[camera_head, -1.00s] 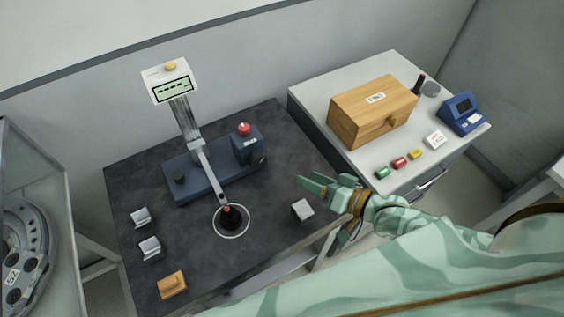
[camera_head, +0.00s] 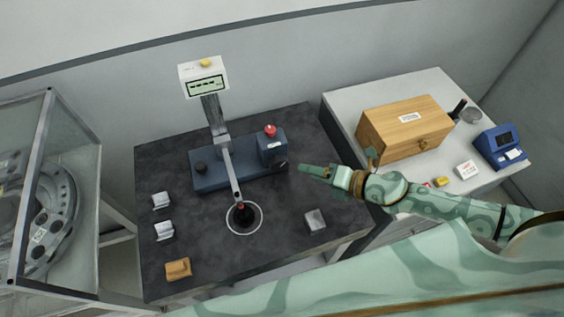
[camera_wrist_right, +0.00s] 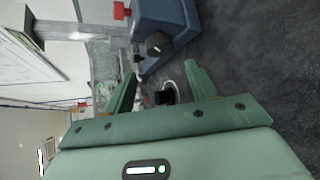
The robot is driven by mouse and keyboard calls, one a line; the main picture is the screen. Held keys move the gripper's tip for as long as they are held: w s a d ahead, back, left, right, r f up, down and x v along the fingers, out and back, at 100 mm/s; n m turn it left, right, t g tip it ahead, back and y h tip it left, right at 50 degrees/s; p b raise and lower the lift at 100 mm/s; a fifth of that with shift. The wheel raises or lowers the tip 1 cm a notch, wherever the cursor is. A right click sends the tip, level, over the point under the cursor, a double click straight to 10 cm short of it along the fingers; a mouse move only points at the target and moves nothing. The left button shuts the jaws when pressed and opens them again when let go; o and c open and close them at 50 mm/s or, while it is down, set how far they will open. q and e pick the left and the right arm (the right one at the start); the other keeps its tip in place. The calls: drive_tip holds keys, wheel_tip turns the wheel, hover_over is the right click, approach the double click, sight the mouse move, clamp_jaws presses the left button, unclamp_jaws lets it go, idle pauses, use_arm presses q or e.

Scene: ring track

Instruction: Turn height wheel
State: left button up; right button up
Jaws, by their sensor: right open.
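A device with a blue base (camera_head: 225,178) stands on the dark table, with an upright column, a display head (camera_head: 204,80) and a slanted arm. A black round knob (camera_head: 281,166) sits on the right side of its blue box, and I take it for the height wheel. The knob also shows in the right wrist view (camera_wrist_right: 158,44), just beyond the fingers. Another black knob (camera_head: 201,167) is on the left of the base. My right gripper (camera_head: 318,171) is open and empty, right of the side knob and apart from it. It also shows in the wrist view (camera_wrist_right: 160,80). My left gripper is not visible.
A red button (camera_head: 270,131) tops the blue box. A black piece (camera_head: 242,212) stands in a white ring under the slanted arm. A metal block (camera_head: 315,220) lies nearer the front. A wooden box (camera_head: 404,129) stands on the side cabinet. A glass case (camera_head: 60,190) is at left.

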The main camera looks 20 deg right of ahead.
sight(283, 165)
drive_tip(key=x, duration=1)
drive_tip(key=shift+w+a+f+b, duration=0.15)
drive_tip(key=shift+w+a+b, duration=0.1)
drive_tip(key=shift+b, duration=0.1)
drive_tip(key=c, duration=0.7)
